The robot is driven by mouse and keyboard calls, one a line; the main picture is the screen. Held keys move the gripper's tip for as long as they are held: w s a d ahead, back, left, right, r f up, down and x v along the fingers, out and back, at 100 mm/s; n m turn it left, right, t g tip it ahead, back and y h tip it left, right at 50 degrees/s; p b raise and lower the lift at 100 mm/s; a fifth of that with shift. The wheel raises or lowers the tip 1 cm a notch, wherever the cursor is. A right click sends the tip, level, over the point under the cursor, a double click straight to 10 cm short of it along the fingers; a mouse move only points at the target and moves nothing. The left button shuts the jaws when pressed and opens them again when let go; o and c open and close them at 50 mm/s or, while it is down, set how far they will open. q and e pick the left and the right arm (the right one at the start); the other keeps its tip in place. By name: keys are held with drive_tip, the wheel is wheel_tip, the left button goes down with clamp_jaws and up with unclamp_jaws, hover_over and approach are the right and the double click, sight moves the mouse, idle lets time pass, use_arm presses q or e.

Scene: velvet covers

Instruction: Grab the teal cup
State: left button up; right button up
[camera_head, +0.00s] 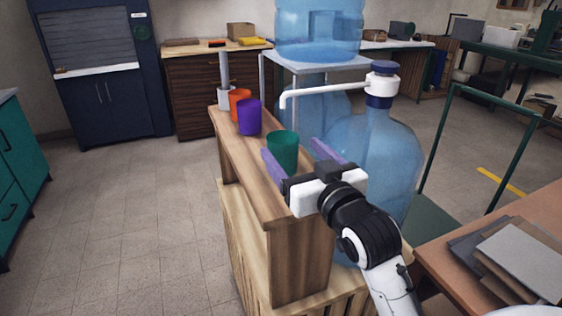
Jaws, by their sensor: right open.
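The teal cup (283,148) stands upright near the front end of a narrow wooden shelf top (247,172). My right gripper (296,152) is open, with its two purple fingers pointing away toward the cup. One finger is on the left side of the cup's lower part and the other is to its right. The cup appears to be between or just beyond the fingertips; I cannot tell whether they touch it. My left gripper is not in view.
A purple cup (249,117) and an orange cup (239,101) stand farther back on the shelf. A large blue water bottle (385,150) with a white spout (318,88) stands close on the right. A table with boards (525,258) is at lower right. The floor at left is clear.

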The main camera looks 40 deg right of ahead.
sight(277, 133)
drive_tip(key=shift+f+x, duration=0.15)
drive_tip(key=shift+x, duration=1.45)
drive_tip(key=shift+f+x, duration=0.1)
drive_tip(key=shift+x, duration=1.5)
drive_tip(key=c, duration=1.2)
drive_tip(key=shift+r+p, duration=0.2)
drive_tip(key=shift+p, duration=0.1)
drive_tip(key=shift+c, duration=0.2)
